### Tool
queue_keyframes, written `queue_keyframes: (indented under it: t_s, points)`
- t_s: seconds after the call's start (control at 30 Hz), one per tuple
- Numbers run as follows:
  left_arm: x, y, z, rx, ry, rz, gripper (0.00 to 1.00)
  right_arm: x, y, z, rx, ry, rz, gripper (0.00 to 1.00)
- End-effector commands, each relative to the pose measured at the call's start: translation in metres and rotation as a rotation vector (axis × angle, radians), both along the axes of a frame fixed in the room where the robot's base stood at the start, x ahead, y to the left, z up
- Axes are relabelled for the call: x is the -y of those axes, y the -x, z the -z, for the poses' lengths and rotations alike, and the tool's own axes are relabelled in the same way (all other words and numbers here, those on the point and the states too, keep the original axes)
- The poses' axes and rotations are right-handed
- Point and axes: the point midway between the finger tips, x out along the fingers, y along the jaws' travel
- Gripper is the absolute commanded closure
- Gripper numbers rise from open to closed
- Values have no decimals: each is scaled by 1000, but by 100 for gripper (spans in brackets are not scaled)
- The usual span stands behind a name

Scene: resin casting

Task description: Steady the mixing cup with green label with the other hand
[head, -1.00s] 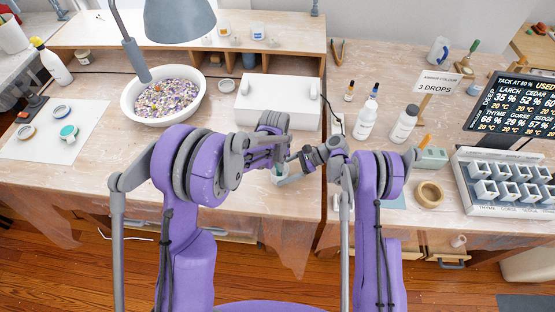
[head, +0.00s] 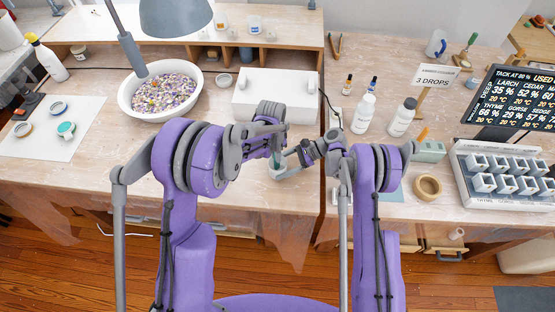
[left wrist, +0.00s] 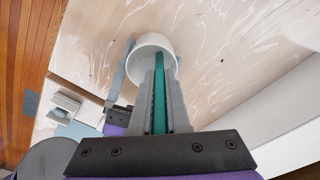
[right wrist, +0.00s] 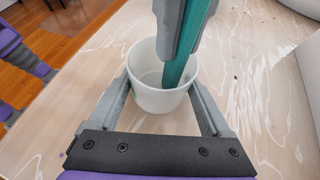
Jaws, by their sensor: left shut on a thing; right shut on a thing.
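My left gripper (left wrist: 160,95) is shut on a teal stick (right wrist: 178,68), whose lower end is inside the cup. The cup also shows in the left wrist view (left wrist: 152,42). In the head view both grippers meet at the cup (head: 276,173), which they partly cover.
A white box (head: 275,105) stands just behind the cup, and a bowl of coloured chips (head: 126,103) behind left. Two white bottles (head: 363,114), a tape roll (head: 427,187) and a mould tray (head: 468,190) are right. Bare table lies left of the cup.

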Motion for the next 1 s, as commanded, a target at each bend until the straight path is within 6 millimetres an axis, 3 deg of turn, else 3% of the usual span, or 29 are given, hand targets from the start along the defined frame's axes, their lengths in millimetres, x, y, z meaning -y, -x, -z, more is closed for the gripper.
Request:
queue_keyframes:
  t_s: [0.7,1.0]
  points:
    - [-4,-8,0,2,-2,-1,100,0,1,-1,-1,-3,-2,84]
    - [2,10,-1,1,-1,-1,100,0,1,0,-1,-2,-1,84]
